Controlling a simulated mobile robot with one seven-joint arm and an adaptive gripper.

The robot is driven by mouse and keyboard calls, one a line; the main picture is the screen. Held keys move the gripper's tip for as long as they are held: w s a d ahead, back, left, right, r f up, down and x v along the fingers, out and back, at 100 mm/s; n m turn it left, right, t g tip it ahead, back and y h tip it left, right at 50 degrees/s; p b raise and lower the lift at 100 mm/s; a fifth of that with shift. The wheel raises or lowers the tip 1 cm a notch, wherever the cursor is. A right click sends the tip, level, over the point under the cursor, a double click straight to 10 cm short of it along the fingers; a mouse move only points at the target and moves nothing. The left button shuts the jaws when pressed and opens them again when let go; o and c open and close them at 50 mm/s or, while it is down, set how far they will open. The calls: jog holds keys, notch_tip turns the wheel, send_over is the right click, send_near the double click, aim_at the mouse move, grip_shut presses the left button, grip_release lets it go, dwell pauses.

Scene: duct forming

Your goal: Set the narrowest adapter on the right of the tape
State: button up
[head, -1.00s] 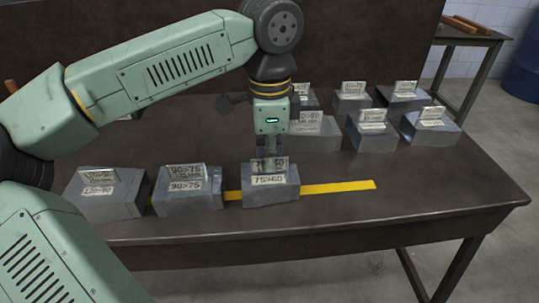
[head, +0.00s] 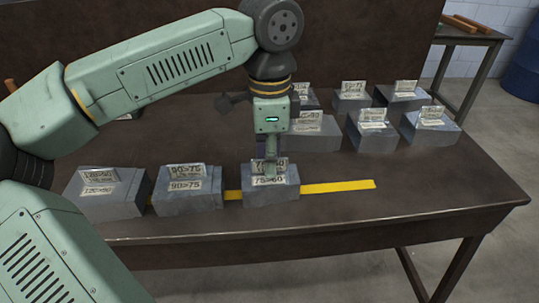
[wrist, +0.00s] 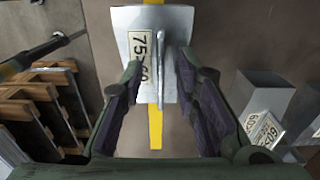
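The grey metal adapter marked 75>60 (head: 258,194) sits on the yellow tape (head: 340,187), at the right end of a row of three. It also shows in the wrist view (wrist: 130,20), with an upright tag plate on top. The adapter marked 90>75 (head: 190,200) is in the middle and the one marked 120>90 (head: 105,207) at the left. My gripper (head: 270,168) is directly above the 75>60 adapter. In the wrist view its fingers (wrist: 157,88) stand apart on either side of the tag plate, with gaps showing.
Several more tagged adapters stand behind, among them one at the right (head: 428,133) and one at the middle (head: 372,137); some labels are unreadable. The tape and the dark table (head: 430,195) are bare to the right. A side table (head: 470,35) stands beyond.

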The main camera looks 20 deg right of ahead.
notch_tip(320, 180, up, 12)
dwell(0.4)
